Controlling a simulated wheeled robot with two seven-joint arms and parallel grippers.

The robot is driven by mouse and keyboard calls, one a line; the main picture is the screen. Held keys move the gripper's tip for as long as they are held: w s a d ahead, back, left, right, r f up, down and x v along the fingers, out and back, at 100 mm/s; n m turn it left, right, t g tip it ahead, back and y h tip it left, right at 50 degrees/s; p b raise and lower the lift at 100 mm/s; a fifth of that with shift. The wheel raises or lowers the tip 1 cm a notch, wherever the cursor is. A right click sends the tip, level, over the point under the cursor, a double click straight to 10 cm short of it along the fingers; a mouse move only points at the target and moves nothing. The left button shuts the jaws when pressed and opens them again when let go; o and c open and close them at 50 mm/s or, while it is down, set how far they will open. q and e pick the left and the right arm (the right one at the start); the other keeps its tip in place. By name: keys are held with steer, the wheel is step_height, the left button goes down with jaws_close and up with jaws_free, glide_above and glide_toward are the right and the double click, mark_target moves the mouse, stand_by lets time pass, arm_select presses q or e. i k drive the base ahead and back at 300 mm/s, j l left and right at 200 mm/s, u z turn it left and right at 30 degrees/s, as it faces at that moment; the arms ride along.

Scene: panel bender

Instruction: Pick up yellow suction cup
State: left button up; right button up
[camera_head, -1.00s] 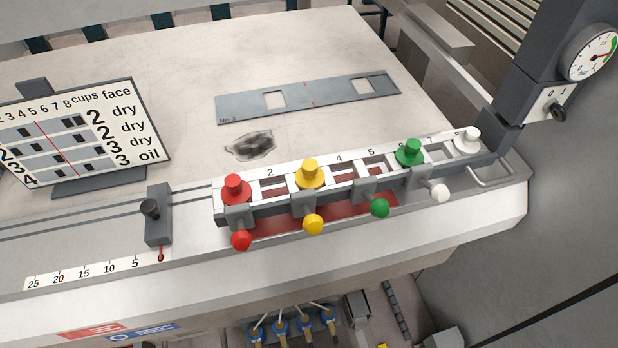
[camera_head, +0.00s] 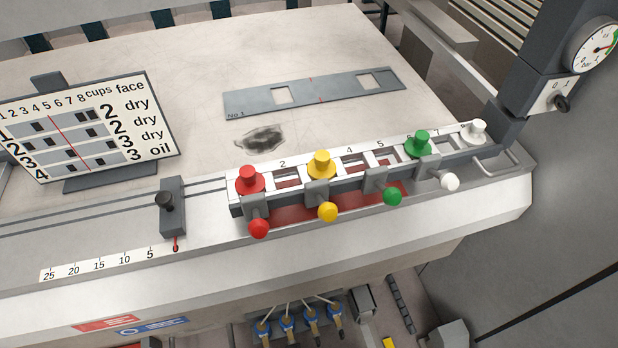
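The yellow suction cup (camera_head: 321,164) stands upright on the white numbered rail (camera_head: 366,158), between the red suction cup (camera_head: 249,180) on its left and the green suction cup (camera_head: 418,144) on its right. A white suction cup (camera_head: 474,132) stands at the right end of the rail. Yellow (camera_head: 327,212), red (camera_head: 259,229), green (camera_head: 392,196) and white (camera_head: 450,181) ball knobs stick out from the front of the rail. Neither of my grippers is in view.
A grey plate (camera_head: 320,92) with two square holes lies on the table behind the rail, near a dark smudge (camera_head: 261,139). A sign board (camera_head: 88,128) stands at the left. A grey stop (camera_head: 172,207) sits left of the rail. A gauge (camera_head: 592,47) and switch (camera_head: 556,96) are at the right.

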mark_target(322, 166)
steer(key=k+j, duration=0.2)
steer(key=j, duration=0.2)
steer(key=k+j+u, duration=0.15)
steer(key=j, duration=0.2)
steer(key=k+j, duration=0.2)
steer(key=j, duration=0.2)
steer(key=k+u, duration=0.05)
